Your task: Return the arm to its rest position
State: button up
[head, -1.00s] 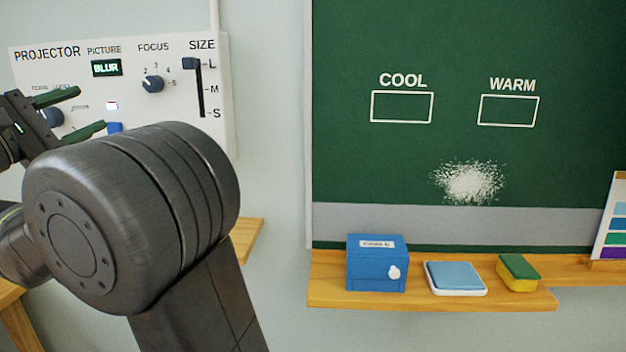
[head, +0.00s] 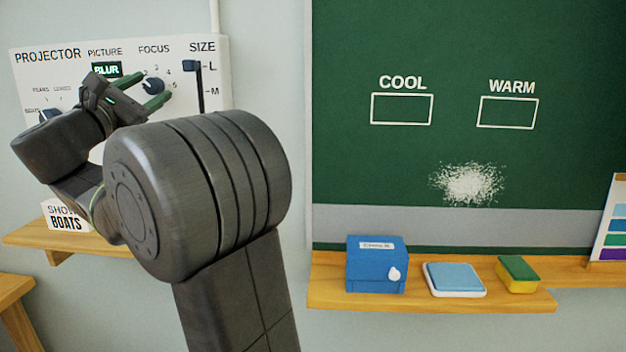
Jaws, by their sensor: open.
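My gripper (head: 146,88) is in the upper left of the head view. Its two green-tipped fingers are spread apart with nothing between them. They overlap the projector panel (head: 213,88) in the picture, near the focus knob (head: 152,86); I cannot tell how far they are from it. My arm is bent, and its large dark joint fills the left-centre. The arm hides the lower part of the panel.
A green chalkboard (head: 560,50) with a chalk smudge (head: 468,183) is at right. Its wooden ledge (head: 430,298) holds a blue box (head: 375,268), a blue pad (head: 454,280) and a yellow-green sponge (head: 518,275). A "BOATS" card (head: 66,217) stands on the left shelf (head: 40,236).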

jog(key=n+y, duration=0.1)
jog(key=n, duration=0.1)
jog(key=n+t+y+p, duration=0.1)
jog(key=n, duration=0.1)
jog(key=n+p, duration=0.1)
jog(key=n, duration=0.1)
jog(key=shift+d+r+t+y, duration=0.15)
jog(key=shift+d+t+y, duration=0.15)
jog(key=shift+y, duration=0.1)
jog(key=b+v, duration=0.1)
jog(key=v, duration=1.1)
jog(key=shift+f+n+b, duration=0.2)
jog(key=shift+n+b, duration=0.15)
jog(key=shift+n, duration=0.05)
jog(key=shift+w, duration=0.1)
